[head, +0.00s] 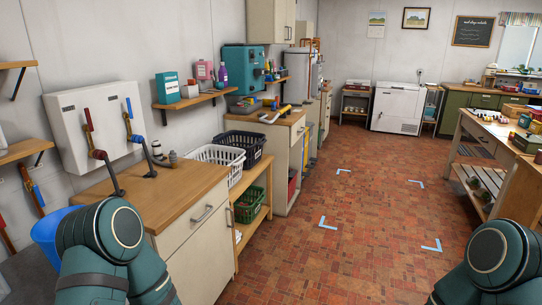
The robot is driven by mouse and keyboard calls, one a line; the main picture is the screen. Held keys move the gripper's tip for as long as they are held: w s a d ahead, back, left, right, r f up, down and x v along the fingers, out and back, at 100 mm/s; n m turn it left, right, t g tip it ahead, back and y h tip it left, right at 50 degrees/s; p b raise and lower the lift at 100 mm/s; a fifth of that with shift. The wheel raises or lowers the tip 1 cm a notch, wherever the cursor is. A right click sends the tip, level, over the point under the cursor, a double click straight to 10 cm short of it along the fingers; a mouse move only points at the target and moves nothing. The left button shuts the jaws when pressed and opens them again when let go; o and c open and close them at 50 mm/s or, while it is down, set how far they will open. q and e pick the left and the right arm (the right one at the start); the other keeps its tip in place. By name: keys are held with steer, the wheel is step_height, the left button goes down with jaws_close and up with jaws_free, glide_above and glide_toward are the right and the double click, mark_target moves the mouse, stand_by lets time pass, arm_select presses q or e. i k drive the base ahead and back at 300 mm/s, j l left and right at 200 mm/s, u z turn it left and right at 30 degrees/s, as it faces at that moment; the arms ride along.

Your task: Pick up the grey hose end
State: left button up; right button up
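A white wall box (88,125) at the left has red-handled and blue-handled valves, with dark pipes running down to the wooden counter (150,190). A small grey fitting (172,158) is on the counter's back edge beside the wall; I cannot tell whether it is the grey hose end. No hose is clearly seen. My two arms show only as teal links at the bottom left and bottom right. Neither gripper is in view.
A blue bucket (46,238) is partly hidden at the lower left. White and black baskets (216,155) stand beyond the counter. A workbench (490,140) stands at the right. The brick floor (340,205) between is clear, with light blue corner marks.

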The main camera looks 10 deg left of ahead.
mark_target(173, 158)
steer(key=i+l, duration=0.1)
steer(key=i, duration=1.4)
steer(key=j+u, duration=0.05)
steer(key=j, duration=0.05)
